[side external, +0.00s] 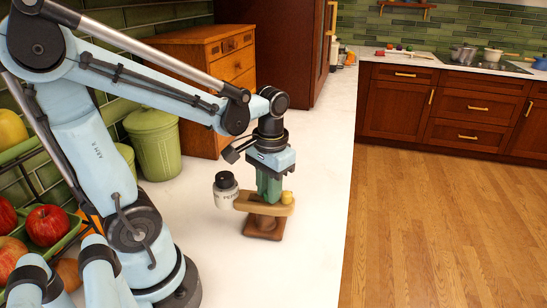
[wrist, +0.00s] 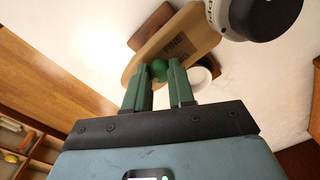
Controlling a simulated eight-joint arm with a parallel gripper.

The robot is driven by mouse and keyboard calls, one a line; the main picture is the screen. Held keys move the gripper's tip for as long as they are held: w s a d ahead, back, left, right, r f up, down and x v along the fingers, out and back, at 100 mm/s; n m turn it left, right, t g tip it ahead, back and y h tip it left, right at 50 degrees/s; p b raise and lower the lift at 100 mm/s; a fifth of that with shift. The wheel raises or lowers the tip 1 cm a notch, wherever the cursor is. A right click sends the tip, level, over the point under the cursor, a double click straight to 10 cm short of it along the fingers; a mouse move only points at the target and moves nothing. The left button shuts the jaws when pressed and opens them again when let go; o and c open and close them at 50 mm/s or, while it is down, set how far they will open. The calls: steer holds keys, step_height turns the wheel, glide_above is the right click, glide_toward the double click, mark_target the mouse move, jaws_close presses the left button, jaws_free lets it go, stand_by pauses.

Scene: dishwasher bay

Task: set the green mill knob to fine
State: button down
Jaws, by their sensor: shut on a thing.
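The mill is a wooden piece with a rounded bar (side external: 246,204) above a square brown base (side external: 264,229) on the white counter. In the wrist view its top (wrist: 182,45) carries a dark label that seems to read "FINE", with more lettering partly hidden. The green mill knob (wrist: 159,68) shows between my green fingers. My gripper (side external: 269,198) points down at the mill's top and is shut on the knob, which the fingers hide in the side view. I cannot tell the knob's exact setting.
A white jar with a black lid (side external: 226,190), lettered "PEPPER", stands close at the mill's left. A green canister (side external: 153,143) and wooden drawers (side external: 232,65) stand behind. The counter to the right is clear.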

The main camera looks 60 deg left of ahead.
mark_target(266, 194)
steer(key=m, duration=0.4)
steer(key=shift+m, duration=0.3)
steer(key=m, duration=0.3)
steer(key=shift+m, duration=0.4)
steer(key=m, duration=0.4)
steer(key=shift+t, duration=0.3)
steer(key=shift+m, duration=2.1)
steer(key=c, duration=0.9)
jaws_free()
steer(key=shift+c, duration=0.2)
step_height(266, 194, up, 12)
steer(key=shift+s, duration=0.3)
